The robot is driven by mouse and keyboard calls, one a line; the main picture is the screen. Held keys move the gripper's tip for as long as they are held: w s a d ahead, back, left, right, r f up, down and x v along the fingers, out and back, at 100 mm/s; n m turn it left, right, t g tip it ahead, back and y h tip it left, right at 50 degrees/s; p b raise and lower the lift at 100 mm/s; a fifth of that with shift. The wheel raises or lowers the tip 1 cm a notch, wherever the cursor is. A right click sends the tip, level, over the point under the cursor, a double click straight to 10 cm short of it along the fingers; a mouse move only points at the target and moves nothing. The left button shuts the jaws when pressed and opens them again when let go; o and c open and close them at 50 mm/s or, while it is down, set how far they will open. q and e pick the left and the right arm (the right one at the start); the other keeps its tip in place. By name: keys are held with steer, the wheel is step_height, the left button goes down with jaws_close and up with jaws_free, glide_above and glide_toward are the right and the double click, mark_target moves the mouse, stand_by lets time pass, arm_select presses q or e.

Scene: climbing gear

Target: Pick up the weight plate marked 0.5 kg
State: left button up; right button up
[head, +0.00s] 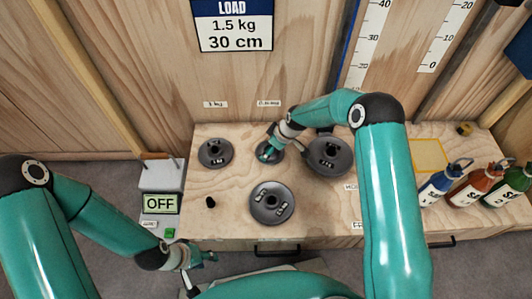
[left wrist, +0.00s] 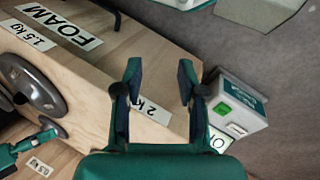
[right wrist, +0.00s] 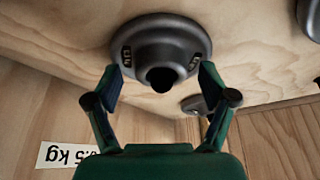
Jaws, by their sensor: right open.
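In the right wrist view a small dark grey plate (right wrist: 160,33) with a central peg lies on the wood in front of my right gripper (right wrist: 155,80). Its fingers are open, one on each side of the plate's near part. A wall label reading 0.5 kg (right wrist: 65,155) is upside down beside it. In the head view the same plate (head: 277,151) is partly hidden by my right gripper (head: 266,152). The marking on the plate is too small to read. My left gripper (head: 200,260) is open and empty off the bench's front left; its open fingers show in the left wrist view (left wrist: 158,85).
Other dark plates lie close by: one at left (head: 215,153), a larger one at right (head: 320,165) and another in front (head: 271,214). A scale box reading OFF (head: 162,203) stands left of the bench. Bottles (head: 470,190) stand at right.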

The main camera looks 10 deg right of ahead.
jaws_close()
steer(key=shift+w+r, duration=0.1)
stand_by(0.5)
